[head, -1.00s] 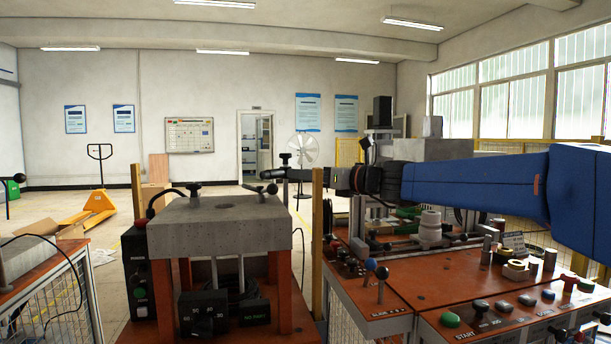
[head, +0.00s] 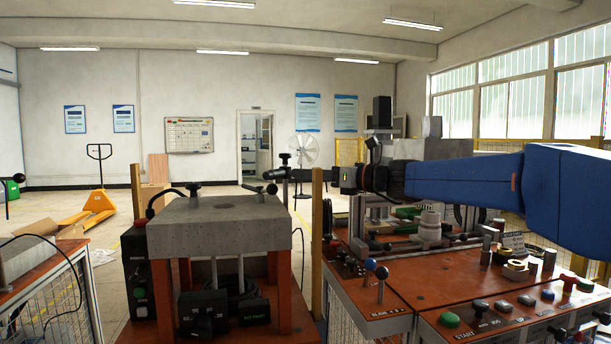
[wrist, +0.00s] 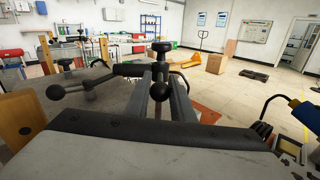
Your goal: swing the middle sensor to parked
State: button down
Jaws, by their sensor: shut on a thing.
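A black sensor post with a round knob (head: 284,158) stands near the back right of the grey block, at my fingertips. I take it to be the middle sensor. My gripper (head: 296,174) reaches in from the right, about level, and is shut on this post. In the wrist view, the post's knob (wrist: 161,47) rises between the fingertips of my gripper (wrist: 162,78), and a dark bar runs left from it. The fingers hide the part of the post between them.
The grey block (head: 220,209) carries other black knobbed levers, at its left (head: 193,187) and right (head: 265,190). A yellow post (head: 317,240) stands close below my gripper. A control bench (head: 400,290) with buttons and levers lies to the right.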

jog(key=w+n+g, duration=0.1)
jog(key=n+g, duration=0.1)
jog(key=g, duration=0.2)
jog(key=w+n+g, duration=0.2)
jog(key=n+g, duration=0.1)
jog(key=g, duration=0.1)
jog(key=w+n+g+y, duration=0.1)
jog(key=w+n+g, duration=0.1)
jog(key=n+g, duration=0.1)
jog(key=shift+d+g, duration=0.25)
jog(key=shift+g, duration=0.65)
jog(key=shift+n, duration=0.3)
jog(key=c, duration=1.6)
grip_release()
jog(key=shift+r, duration=0.1)
notch_tip(320, 180, up, 10)
jog(key=shift+f, duration=0.1)
